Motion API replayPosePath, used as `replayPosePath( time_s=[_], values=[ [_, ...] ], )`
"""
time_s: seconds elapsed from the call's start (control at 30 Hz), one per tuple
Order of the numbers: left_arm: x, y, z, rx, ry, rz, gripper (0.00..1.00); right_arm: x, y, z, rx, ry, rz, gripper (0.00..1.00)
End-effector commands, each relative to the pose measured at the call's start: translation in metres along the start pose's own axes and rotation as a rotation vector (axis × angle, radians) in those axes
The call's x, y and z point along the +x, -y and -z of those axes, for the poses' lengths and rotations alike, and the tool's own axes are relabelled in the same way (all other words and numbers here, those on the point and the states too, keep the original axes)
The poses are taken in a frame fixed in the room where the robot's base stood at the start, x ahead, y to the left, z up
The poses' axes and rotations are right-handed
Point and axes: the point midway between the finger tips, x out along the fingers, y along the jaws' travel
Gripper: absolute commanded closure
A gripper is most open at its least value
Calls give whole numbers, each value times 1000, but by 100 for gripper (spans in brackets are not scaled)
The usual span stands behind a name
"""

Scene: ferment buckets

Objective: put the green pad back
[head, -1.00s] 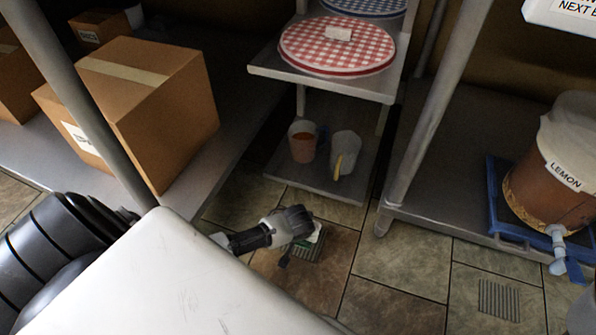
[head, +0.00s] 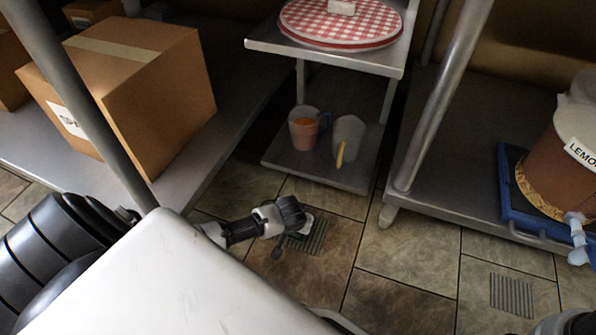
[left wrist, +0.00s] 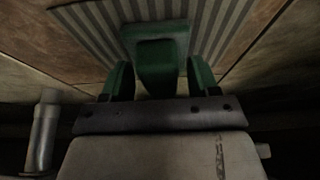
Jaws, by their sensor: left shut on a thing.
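My left gripper (head: 300,222) reaches down over a slotted floor grate (head: 318,237) in the head view. It is shut on the green pad (left wrist: 157,62), which shows between the two fingers in the left wrist view. There the pad is a dark green block with a raised middle part, in front of the striped grate (left wrist: 235,25). In the head view my gripper hides most of the pad. I cannot tell whether the pad touches the floor.
A low shelf (head: 318,168) behind my gripper holds a mug of orange contents (head: 303,135) and a pale mug (head: 348,140). A cardboard box (head: 150,105) stands left. A bucket labelled lemon (head: 560,155) sits in a blue tray (head: 515,215) at right. Tiled floor (head: 405,245) lies open between.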

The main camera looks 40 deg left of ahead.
Motion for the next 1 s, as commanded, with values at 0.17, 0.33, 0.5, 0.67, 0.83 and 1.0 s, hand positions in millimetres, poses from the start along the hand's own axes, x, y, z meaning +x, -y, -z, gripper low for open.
replayPosePath(
  time_s=[0.17,0.33,0.5,0.67,0.83,1.0],
  values=[
    [2,0,-1,0,0,0,23,0,0,0,0,0,0,0],
    [2,0,-1,0,0,0,14,0,0,0,0,-1,1,0],
    [1,0,0,0,0,0,14,0,0,0,0,-1,1,0],
    [-16,0,2,1,1,0,14,12,-2,-4,0,2,0,0],
    [-48,0,2,1,2,-1,14,33,-8,-15,1,7,-3,0],
    [-81,0,2,0,2,0,14,10,-13,-36,13,106,-38,0]
  ],
)
